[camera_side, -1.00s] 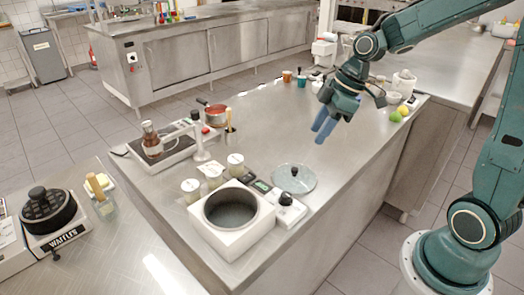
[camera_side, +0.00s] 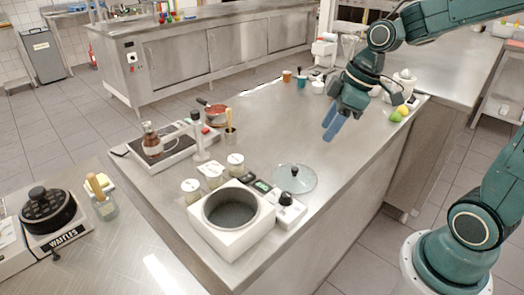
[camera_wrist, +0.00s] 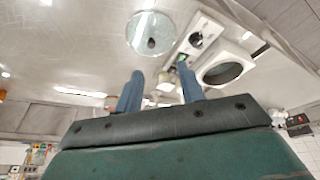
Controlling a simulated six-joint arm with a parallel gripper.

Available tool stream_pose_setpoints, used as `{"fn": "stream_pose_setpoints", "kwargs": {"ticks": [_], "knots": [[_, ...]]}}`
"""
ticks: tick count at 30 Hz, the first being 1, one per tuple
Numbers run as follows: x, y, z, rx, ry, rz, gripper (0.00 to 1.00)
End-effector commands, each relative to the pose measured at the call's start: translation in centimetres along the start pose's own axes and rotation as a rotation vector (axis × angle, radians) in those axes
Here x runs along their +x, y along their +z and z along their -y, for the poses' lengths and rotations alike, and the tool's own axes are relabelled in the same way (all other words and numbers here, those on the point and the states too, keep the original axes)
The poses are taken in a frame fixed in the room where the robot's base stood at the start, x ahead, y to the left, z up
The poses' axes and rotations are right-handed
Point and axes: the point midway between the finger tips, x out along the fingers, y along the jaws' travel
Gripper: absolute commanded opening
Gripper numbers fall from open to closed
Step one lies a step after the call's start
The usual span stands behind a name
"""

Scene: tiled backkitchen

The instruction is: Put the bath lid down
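The bath lid, a clear round glass disc with a black knob (camera_side: 306,182), lies on the steel counter, knob up, just behind the bath's control knob; it also shows at the top of the wrist view (camera_wrist: 143,24). The bath (camera_side: 256,238), a white square block with a round dark opening, stands uncovered at the counter's near end. It also shows in the wrist view (camera_wrist: 240,56). My gripper (camera_side: 333,127) is above the counter, behind and right of the lid and apart from it. In the wrist view its two blue fingers (camera_wrist: 160,82) are spread with nothing between them.
A hotplate with a flask (camera_side: 152,142) and a red pan (camera_side: 216,115) are farther left. Cups (camera_side: 301,81) and green and yellow fruit (camera_side: 396,115) sit at the far end. The middle of the counter is clear.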

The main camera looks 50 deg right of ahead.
Motion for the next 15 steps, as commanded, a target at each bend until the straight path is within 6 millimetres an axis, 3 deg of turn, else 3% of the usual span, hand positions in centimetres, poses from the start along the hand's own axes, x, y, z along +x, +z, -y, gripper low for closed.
{"fn": "stream_pose_setpoints", "kwargs": {"ticks": [6,15], "knots": [[-3.3,1.2,3.4,0.141,0.086,-0.002,0.39],[-6.7,4.1,7.5,0.367,0.183,-0.049,0.39]]}}
